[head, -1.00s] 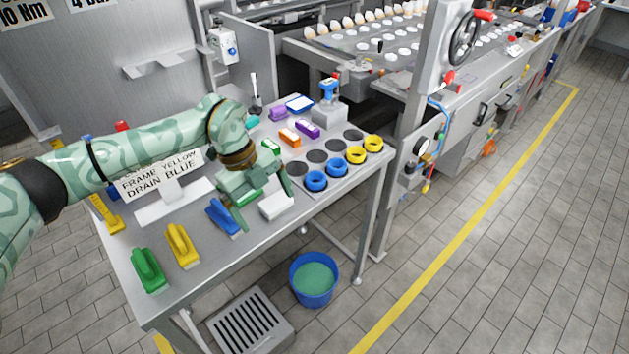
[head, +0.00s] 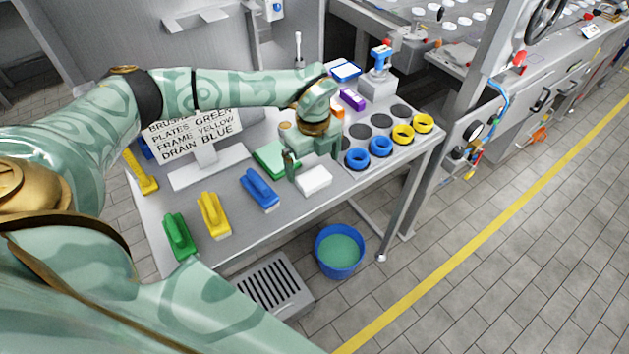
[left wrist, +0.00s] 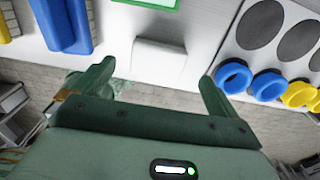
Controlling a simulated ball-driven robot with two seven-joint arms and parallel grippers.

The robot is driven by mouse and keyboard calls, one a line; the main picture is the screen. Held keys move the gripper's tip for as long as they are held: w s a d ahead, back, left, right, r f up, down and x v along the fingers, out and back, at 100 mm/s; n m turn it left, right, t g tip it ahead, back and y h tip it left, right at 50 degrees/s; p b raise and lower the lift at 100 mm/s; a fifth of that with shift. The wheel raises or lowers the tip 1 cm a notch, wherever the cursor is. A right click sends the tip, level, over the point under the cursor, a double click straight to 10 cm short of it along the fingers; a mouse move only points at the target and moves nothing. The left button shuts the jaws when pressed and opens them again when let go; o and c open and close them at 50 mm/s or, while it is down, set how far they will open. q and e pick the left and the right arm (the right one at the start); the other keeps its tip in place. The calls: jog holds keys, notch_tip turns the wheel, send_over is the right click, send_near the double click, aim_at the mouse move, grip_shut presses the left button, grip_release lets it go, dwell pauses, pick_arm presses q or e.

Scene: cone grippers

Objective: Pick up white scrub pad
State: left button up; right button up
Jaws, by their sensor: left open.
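The white scrub pad (head: 314,181) lies flat on the metal table near its front edge. It also shows in the left wrist view (left wrist: 158,62), between and just beyond the fingertips. My left gripper (head: 314,164) is open above the pad, one finger to each side of it in the picture. In the left wrist view the left gripper (left wrist: 157,76) has its fingers wide apart with nothing between them; I cannot tell how far above the pad they are. My right gripper is not in view.
Blue (head: 260,189), yellow (head: 213,216) and green (head: 179,236) brushes lie to the left. A panel with blue rings (head: 380,146) and yellow rings (head: 403,134) is on the right. A sign (head: 195,137) stands behind.

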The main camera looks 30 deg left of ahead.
aim_at(314, 177)
pick_arm(q)
jog(key=f, duration=0.2)
jog(key=f+b, duration=0.1)
jog(key=f, duration=0.1)
jog(key=shift+s+d+f, duration=0.15)
jog(key=shift+s+f, duration=0.05)
jog(key=shift+f, duration=0.5)
jog(key=shift+r, duration=0.1)
jog(key=c, duration=1)
jog(key=shift+c, duration=0.2)
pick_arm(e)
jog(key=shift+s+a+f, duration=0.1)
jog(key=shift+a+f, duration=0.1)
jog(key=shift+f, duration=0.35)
